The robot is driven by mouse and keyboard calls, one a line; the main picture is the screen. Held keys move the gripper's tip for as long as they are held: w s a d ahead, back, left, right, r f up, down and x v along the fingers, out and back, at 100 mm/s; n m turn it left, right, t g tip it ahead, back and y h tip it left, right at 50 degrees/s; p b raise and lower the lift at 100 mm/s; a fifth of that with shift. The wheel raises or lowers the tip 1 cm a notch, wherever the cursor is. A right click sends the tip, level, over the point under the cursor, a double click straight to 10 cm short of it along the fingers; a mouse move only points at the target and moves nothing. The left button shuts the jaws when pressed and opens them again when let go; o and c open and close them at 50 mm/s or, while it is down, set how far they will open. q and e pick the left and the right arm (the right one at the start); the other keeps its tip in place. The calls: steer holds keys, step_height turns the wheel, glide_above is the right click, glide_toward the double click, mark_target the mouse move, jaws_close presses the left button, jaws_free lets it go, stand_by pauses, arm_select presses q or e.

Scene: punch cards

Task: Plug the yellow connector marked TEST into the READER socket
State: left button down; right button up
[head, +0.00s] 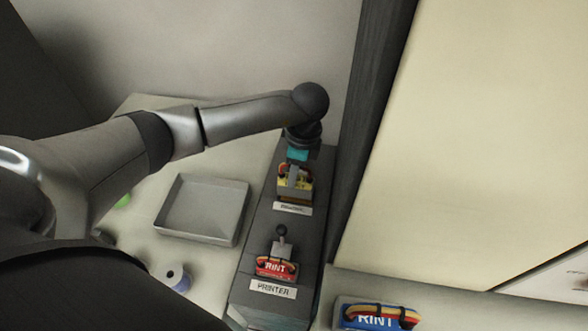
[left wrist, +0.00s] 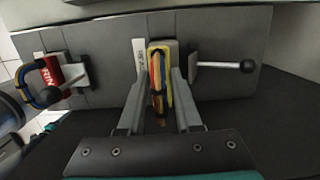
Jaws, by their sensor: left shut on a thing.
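My left gripper (head: 294,180) reaches in from above, over the far part of the grey panel. It is shut on the yellow connector (head: 296,194), which has colored wires along it. The connector is just behind a white label (head: 292,208), too small to read surely. In the left wrist view, the yellow connector (left wrist: 168,75) sits between the fingertips of the left gripper (left wrist: 158,88), against the panel beside that label (left wrist: 139,58). I cannot tell how deep it sits in the socket, which is hidden. My right gripper is not in view.
A red connector (head: 276,267) sits at the PRINTER label (head: 272,289), with a ball-ended lever (head: 281,240) behind it. Another lever (left wrist: 230,65) stands beside the yellow connector. A blue connector (head: 375,317) lies front right. An empty grey tray (head: 203,238) and a spool (head: 177,278) lie left.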

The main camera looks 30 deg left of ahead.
arm_select(q)
steer(key=shift+f+b, duration=1.45)
steer(key=shift+f, duration=1)
stand_by(1.8)
steer(key=c, duration=0.5)
jaws_free()
steer(key=r, duration=0.4)
steer(key=d+r+p, duration=0.1)
steer(key=r, duration=0.4)
steer(key=r+p, duration=0.1)
steer(key=r, duration=0.4)
steer(key=shift+w+d, duration=0.15)
steer(key=shift+d, duration=0.2)
steer(key=shift+w+d+r, duration=0.1)
steer(key=shift+r, duration=0.55)
